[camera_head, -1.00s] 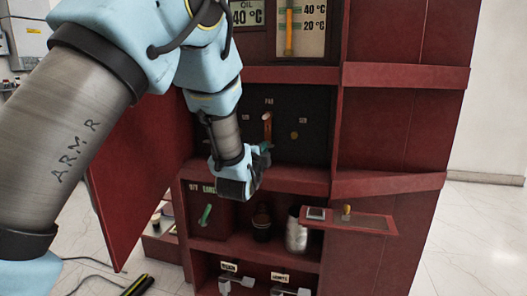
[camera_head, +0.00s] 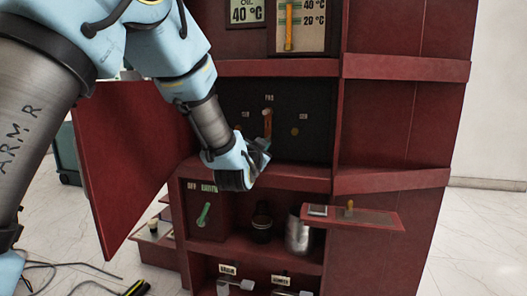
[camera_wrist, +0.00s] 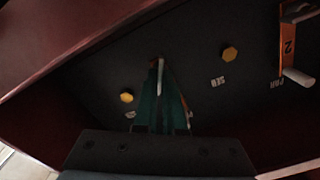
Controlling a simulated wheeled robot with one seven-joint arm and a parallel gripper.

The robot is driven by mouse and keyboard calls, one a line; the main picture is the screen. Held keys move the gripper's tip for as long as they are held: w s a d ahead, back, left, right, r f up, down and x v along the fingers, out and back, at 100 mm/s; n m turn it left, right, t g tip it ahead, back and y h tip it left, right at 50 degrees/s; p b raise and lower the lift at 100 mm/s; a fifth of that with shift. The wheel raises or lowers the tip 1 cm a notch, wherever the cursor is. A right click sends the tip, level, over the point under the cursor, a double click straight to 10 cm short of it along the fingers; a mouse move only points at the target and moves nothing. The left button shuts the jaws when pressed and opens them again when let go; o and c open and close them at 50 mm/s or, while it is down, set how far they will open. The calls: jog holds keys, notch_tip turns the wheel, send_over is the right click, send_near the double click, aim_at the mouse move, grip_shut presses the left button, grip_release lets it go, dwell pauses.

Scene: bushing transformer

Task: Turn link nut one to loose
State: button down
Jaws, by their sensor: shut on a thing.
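My gripper (camera_head: 262,150) is at the dark link panel (camera_head: 283,152) inside the red cabinet, at its lower left. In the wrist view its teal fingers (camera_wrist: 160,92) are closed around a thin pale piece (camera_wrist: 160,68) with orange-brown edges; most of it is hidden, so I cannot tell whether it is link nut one. An orange link marked 2 (camera_wrist: 289,42) with a pale handle stands farther right, near the PAR label; an orange link (camera_head: 267,123) shows upright in the head view.
A red ledge (camera_head: 290,176) runs below the panel. A red door (camera_head: 130,165) stands open at left. A tilted shelf (camera_head: 372,220) juts out at right. A green handle (camera_head: 204,214), a dark cup (camera_head: 262,228) and a metal can (camera_head: 297,235) are below.

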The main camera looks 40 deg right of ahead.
jog(key=n+b, duration=0.2)
jog(key=n, duration=0.4)
jog(key=shift+f+b, duration=0.1)
jog(key=shift+b, duration=0.2)
dwell(0.4)
jog(key=c, duration=1)
grip_release()
jog(key=shift+a, duration=0.1)
jog(key=p+v, duration=0.1)
jog(key=v, duration=0.9)
jog(key=shift+s+a, duration=0.2)
jog(key=shift+a, duration=0.05)
